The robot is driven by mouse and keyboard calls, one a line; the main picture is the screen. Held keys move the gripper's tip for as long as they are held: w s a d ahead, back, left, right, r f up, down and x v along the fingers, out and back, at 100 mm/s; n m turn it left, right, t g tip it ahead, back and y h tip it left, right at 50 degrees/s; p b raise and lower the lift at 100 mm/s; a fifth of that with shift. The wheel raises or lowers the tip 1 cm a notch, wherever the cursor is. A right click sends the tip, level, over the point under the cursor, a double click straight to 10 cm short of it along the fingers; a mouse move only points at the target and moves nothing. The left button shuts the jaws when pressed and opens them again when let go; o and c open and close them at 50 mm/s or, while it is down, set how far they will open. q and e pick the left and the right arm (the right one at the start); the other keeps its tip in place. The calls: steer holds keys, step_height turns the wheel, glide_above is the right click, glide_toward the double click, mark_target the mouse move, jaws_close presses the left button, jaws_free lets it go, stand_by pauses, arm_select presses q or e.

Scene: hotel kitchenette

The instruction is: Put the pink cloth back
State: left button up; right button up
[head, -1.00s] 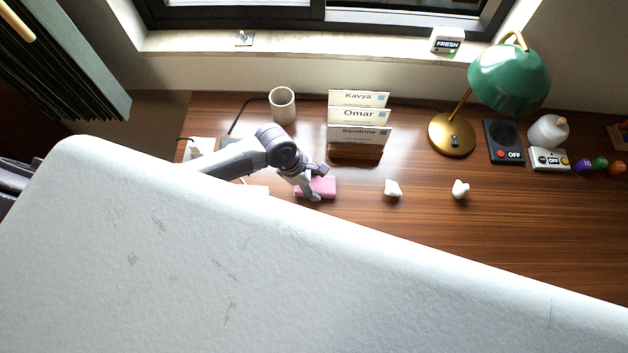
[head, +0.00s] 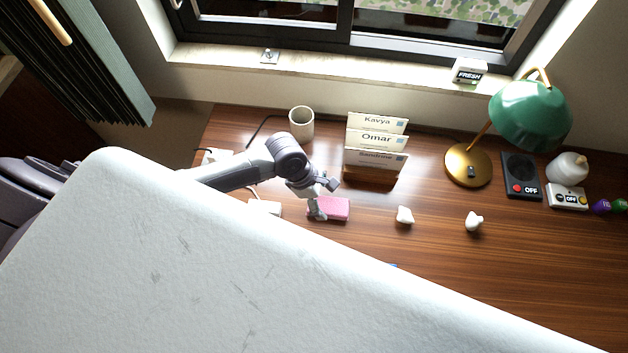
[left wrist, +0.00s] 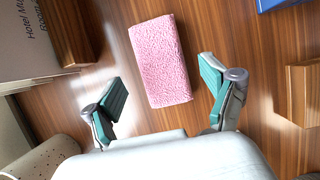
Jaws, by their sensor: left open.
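The pink cloth (head: 335,208) is a small folded rectangle lying flat on the brown wooden desk (head: 440,250), in front of the card holder. It also shows whole in the left wrist view (left wrist: 160,60), upper middle. My left gripper (head: 325,197) is over the cloth's left end in the head view, and one finger hides part of it. In the left wrist view the left gripper's green-padded fingers (left wrist: 163,88) are wide apart with nothing between them; the cloth lies just beyond. My right gripper is not in view.
A holder with name cards (head: 376,160) and a beige cup (head: 301,122) stand behind the cloth. Two small white objects (head: 404,215) (head: 474,221) lie to its right. A green lamp (head: 530,115) stands farther right. A large pale shape hides the desk's front.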

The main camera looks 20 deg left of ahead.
arm_select(q)
steer(key=v, duration=0.9)
steer(key=shift+f, duration=0.15)
